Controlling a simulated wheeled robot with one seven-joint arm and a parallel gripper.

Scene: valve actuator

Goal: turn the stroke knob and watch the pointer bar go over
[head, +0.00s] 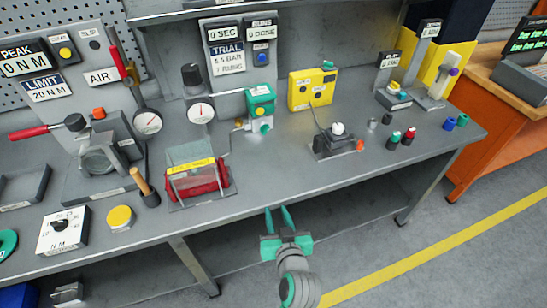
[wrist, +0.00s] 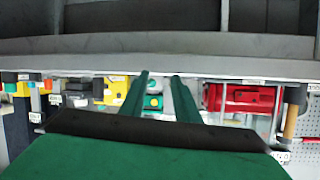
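My gripper (head: 278,212) is in front of the bench's front edge, over the floor. Its teal fingers stand apart with nothing between them; the wrist view shows the same gap (wrist: 162,85). A red cylinder (head: 197,184) lies under a clear guard with a yellow labelled strip (head: 190,166); it also shows in the wrist view (wrist: 240,99). A green block (head: 261,98) with a green knob (head: 265,128) stands behind it to the right. A small dark fixture (head: 333,145) has a white knob (head: 338,128). No label I can read names the stroke knob; I cannot pick out the pointer bar.
The grey bench (head: 300,190) has clear room along its front. A yellow box (head: 311,88) stands at the back. A wooden-handled tool (head: 143,184) and yellow button (head: 120,217) are at the left. Small coloured caps (head: 408,136) are at the right.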

